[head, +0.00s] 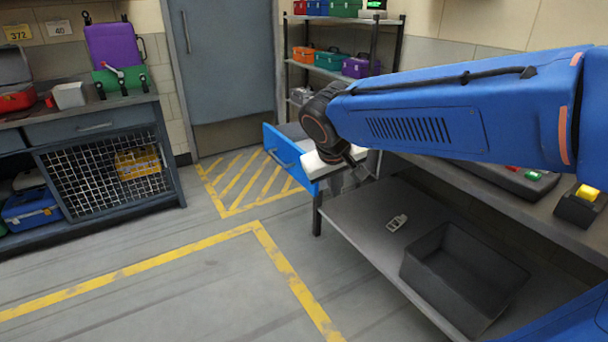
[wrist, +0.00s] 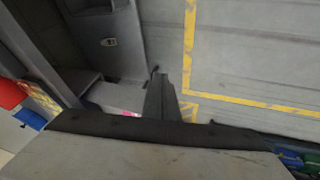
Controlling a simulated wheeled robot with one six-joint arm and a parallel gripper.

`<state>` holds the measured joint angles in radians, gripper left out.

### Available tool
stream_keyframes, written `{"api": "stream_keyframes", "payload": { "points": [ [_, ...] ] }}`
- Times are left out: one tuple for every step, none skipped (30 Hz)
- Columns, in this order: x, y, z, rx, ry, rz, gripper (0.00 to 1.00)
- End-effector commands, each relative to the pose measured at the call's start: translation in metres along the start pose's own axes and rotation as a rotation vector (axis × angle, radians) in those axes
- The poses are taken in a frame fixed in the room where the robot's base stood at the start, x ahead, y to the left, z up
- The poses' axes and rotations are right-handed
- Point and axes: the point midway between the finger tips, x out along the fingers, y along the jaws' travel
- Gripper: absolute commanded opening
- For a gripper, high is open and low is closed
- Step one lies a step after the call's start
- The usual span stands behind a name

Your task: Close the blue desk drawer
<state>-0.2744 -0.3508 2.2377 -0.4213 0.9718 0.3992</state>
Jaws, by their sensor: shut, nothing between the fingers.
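The blue desk drawer (head: 284,153) stands out from the left end of the desk on the right in the head view. Its blue front faces left, and a grey surface shows behind that front. My gripper (head: 359,166) is beside the drawer, just right of its front in the picture, with its pale body overlapping the drawer's near side. I cannot tell whether they touch. The fingers are shut and empty; they show as a dark upright shape in the wrist view (wrist: 161,94). My arm hides much of the desk and the drawer's right part.
A lower shelf (head: 355,212) below the desktop holds a dark open bin (head: 455,290) and a small pale object (head: 397,222). A dark blue workbench (head: 95,125) stands at left, and a rack of toolboxes (head: 330,70) at the back. The yellow-marked floor between is clear.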

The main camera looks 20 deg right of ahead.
Motion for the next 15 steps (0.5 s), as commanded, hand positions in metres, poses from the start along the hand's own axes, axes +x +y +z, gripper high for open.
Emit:
{"api": "stream_keyframes", "payload": {
  "points": [
    [0.004,-0.009,-0.017,-0.015,0.004,0.016,0.0],
    [0.005,-0.013,-0.027,-0.021,0.009,0.026,0.0],
    [0.008,-0.019,-0.04,-0.028,0.015,0.04,0.0],
    [0.009,-0.024,-0.049,-0.034,0.022,0.051,0.0],
    [0.011,-0.029,-0.059,-0.039,0.027,0.061,0.0],
    [0.013,-0.036,-0.071,-0.047,0.036,0.073,0.0],
    [0.015,-0.041,-0.08,-0.051,0.044,0.083,0.0],
    [0.017,-0.047,-0.088,-0.057,0.05,0.092,0.0],
    [0.018,-0.054,-0.099,-0.062,0.06,0.102,0.0],
    [0.02,-0.059,-0.106,-0.067,0.066,0.11,0.0],
    [0.021,-0.064,-0.112,-0.07,0.073,0.116,0.0],
    [0.023,-0.07,-0.12,-0.075,0.081,0.124,0.0],
    [0.024,-0.073,-0.125,-0.077,0.086,0.129,0.0],
    [0.025,-0.077,-0.129,-0.079,0.09,0.133,0.0],
    [0.025,-0.081,-0.134,-0.082,0.096,0.138,0.0]
  ]
}}
